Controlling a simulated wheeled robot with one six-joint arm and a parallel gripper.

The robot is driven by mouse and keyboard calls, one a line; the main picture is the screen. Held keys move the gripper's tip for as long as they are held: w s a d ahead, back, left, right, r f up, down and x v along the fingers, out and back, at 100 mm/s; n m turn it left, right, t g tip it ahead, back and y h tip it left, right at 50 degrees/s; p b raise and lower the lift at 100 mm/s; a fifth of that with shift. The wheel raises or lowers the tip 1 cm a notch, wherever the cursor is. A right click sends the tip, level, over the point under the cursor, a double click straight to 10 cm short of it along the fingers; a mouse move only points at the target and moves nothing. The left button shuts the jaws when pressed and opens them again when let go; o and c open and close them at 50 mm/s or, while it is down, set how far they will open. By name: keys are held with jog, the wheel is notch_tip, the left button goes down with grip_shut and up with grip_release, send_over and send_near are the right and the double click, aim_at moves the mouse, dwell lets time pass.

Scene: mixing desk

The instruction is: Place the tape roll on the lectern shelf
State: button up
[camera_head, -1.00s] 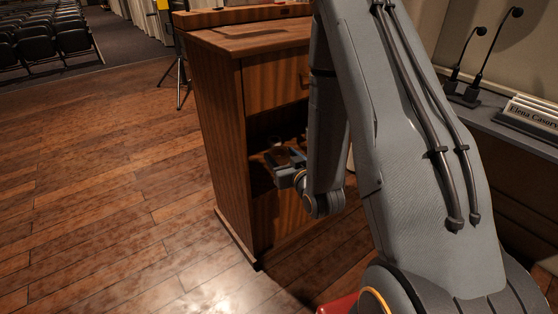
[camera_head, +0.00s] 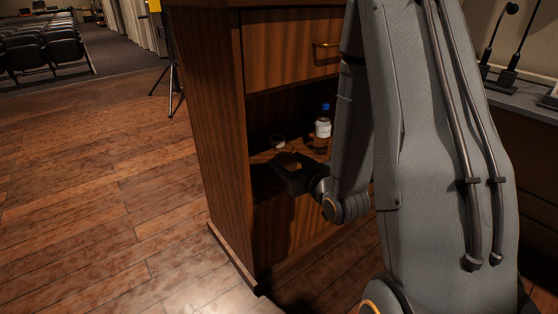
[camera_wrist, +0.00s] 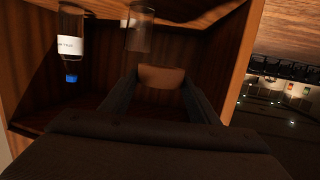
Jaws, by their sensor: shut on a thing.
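The lectern (camera_head: 225,120) stands ahead of me, with an open shelf (camera_head: 262,157) below its drawer. My gripper (camera_head: 289,163) is at the opening of this shelf, partly dark against it. In the wrist view its two fingers (camera_wrist: 160,92) are shut on the brown tape roll (camera_wrist: 162,77), which lies between their tips. The roll also shows in the head view (camera_head: 287,159), low and close to shelf height. I cannot tell whether it touches the shelf board.
A bottle with a blue cap (camera_head: 322,131) stands on the shelf to the right. A clear glass (camera_head: 277,142) stands behind the roll; it also shows in the wrist view (camera_wrist: 138,38). The wrist picture is upside down. Open wooden floor (camera_head: 100,215) lies left of the lectern.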

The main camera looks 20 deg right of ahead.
jog(key=shift+w+a+f+b, duration=0.15)
jog(key=shift+w+a+b, duration=0.1)
jog(key=shift+w+b, duration=0.55)
jog(key=b, duration=0.8)
send_over(254, 170)
notch_tip(254, 170, down, 5)
jog(key=shift+s+f, duration=0.1)
jog(key=shift+f, duration=0.1)
notch_tip(254, 170, down, 5)
jog(key=shift+f+b, duration=0.15)
jog(key=shift+b, duration=0.9)
jog(key=shift+w+f+b, duration=0.2)
jog(key=shift+f+b, duration=0.1)
jog(key=shift+b, duration=0.05)
jog(key=shift+f, duration=0.1)
jog(key=o, duration=0.8)
jog(key=shift+o, duration=0.4)
